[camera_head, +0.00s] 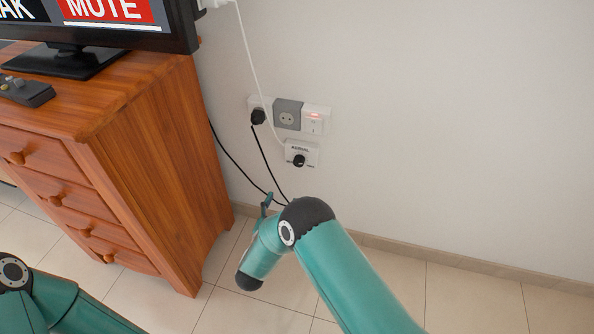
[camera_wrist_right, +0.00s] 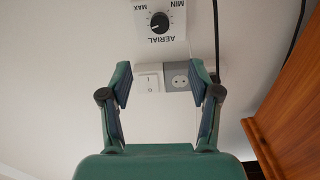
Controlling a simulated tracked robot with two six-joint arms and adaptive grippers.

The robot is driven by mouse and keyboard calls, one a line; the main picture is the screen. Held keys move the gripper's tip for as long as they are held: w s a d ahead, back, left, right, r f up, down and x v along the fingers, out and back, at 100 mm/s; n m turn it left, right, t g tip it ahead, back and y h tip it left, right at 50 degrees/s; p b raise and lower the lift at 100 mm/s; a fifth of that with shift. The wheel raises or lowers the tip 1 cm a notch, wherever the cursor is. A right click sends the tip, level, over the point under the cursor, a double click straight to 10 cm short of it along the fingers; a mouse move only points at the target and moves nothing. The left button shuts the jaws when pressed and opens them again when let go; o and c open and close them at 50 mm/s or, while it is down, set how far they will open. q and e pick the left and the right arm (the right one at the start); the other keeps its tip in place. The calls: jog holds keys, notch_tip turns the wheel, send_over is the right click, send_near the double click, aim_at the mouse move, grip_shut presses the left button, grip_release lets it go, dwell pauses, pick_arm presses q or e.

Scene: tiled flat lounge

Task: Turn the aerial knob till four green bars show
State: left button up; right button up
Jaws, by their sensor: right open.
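The black aerial knob (camera_head: 299,161) is on a small white box (camera_head: 313,152) low on the wall, below the socket row. In the right wrist view the knob (camera_wrist_right: 160,22) shows upside down on its AERIAL plate (camera_wrist_right: 178,34), between MAX and MIN. My right gripper (camera_wrist_right: 161,72) is open and empty, its fingers apart and short of the knob. In the head view only part of it (camera_head: 268,203) shows, below the box. A TV (camera_head: 183,42) at top left shows part of a picture with MUTE on red; no green bars are visible. My left gripper is out of view.
A grey socket (camera_head: 287,114) sits between a black plug (camera_head: 258,116) and a white switch (camera_head: 315,122) with a red light. Cables hang nearby. A wooden chest (camera_head: 165,150) with a remote (camera_head: 27,92) stands left. The wall to the right is clear.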

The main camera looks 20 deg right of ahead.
aim_at(298, 163)
jog(key=b+x, duration=0.4)
jog(key=x, duration=1)
jog(key=shift+w+d, duration=0.5)
jog(key=shift+w, duration=0.15)
jog(key=c, duration=1.2)
